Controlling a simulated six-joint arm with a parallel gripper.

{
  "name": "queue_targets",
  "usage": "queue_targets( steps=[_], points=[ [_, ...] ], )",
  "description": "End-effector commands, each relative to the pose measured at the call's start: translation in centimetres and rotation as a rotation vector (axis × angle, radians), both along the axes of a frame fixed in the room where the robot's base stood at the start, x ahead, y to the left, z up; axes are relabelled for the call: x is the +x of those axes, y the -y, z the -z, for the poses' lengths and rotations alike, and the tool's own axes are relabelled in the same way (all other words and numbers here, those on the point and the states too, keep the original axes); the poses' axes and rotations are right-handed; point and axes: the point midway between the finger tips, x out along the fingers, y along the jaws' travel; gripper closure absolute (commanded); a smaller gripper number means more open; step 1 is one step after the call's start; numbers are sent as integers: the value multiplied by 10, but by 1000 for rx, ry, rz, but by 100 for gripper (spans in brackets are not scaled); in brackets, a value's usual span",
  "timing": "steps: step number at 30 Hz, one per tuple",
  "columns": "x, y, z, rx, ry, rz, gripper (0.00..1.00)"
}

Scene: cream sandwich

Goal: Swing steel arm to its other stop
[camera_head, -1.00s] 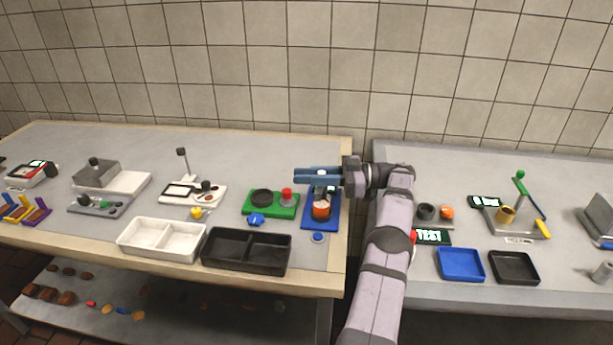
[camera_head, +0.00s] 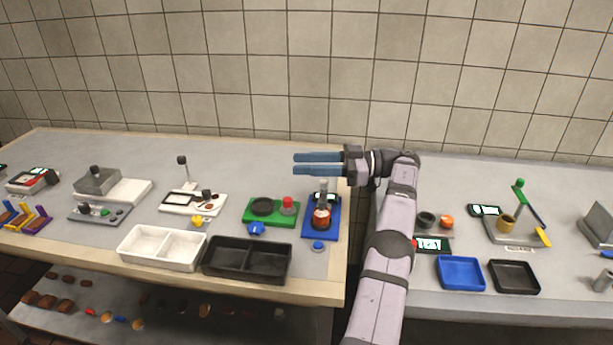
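My gripper (camera_head: 296,164) is open and empty, with its two blue fingers pointing left, one above the other. It hangs above and behind the blue station (camera_head: 310,229). That station carries a red-orange part (camera_head: 321,221) with a grey metal post (camera_head: 323,194) rising from it, and a small display behind. A white station (camera_head: 175,205) to the left has a thin upright grey lever (camera_head: 185,174) with a dark knob. I cannot tell for sure which of these is the steel arm. The gripper touches neither.
A green station (camera_head: 255,218) with a red knob stands left of the blue one. White (camera_head: 126,245) and black (camera_head: 207,259) trays lie at the front edge. A gap separates the right table, which holds a blue tray (camera_head: 461,272) and a green-knobbed lever (camera_head: 519,184).

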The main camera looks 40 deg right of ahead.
Motion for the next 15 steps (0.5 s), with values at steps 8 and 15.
queue_targets(
  steps=[8,15],
  points=[
    [0,0,-34,1,0,0,65],
    [0,0,-39,1,1,0,65]
  ],
)
